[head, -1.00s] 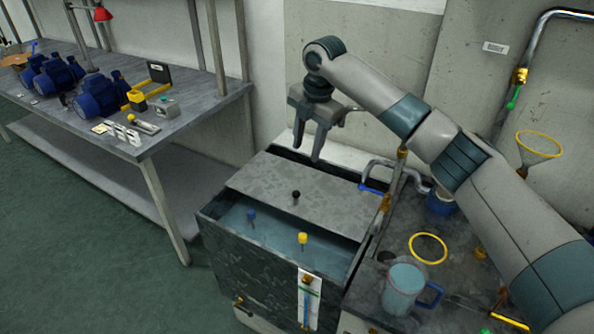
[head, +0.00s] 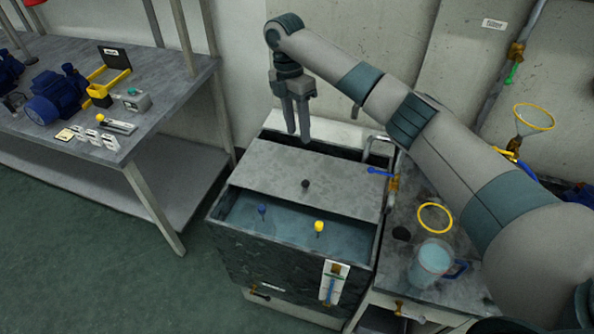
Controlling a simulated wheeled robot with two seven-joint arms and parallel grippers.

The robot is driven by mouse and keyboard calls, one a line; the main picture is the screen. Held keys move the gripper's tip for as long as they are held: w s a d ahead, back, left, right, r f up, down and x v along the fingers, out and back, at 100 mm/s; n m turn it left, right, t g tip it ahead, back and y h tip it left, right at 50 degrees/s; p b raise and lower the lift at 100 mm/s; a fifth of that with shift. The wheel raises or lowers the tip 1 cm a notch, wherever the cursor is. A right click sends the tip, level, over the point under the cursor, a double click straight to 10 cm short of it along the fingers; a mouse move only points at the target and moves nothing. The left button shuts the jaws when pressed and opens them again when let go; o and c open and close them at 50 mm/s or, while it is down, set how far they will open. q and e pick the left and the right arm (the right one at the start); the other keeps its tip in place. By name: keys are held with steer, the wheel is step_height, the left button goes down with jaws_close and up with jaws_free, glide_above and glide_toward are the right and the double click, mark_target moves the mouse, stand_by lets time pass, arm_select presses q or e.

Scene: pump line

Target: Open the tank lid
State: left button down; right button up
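The tank (head: 290,262) is a dark mottled box on the floor, right of centre. The front part of the tank is uncovered and shows bluish water (head: 285,232). My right gripper (head: 298,138) points down above the lid's back edge, apart from the knob. Its fingers look close together with nothing visible between them. Whether they are open or shut is unclear from this angle. My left gripper is not in view.
A jug (head: 430,262) and a yellow ring (head: 435,218) are on the right-hand bench. A blue-handled valve (head: 380,171) sits beside the tank. A workbench (head: 165,92) with pumps is at left.

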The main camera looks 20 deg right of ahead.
steer(key=shift+s+d, duration=0.1)
steer(key=p, duration=0.4)
glide_toward(305, 177)
steer(key=s+f, duration=0.1)
steer(key=s, duration=0.1)
steer(key=s+f, duration=0.3)
steer(key=f, duration=0.1)
steer(key=shift+s+a, duration=0.3)
steer(key=shift+s, duration=0.1)
jaws_close()
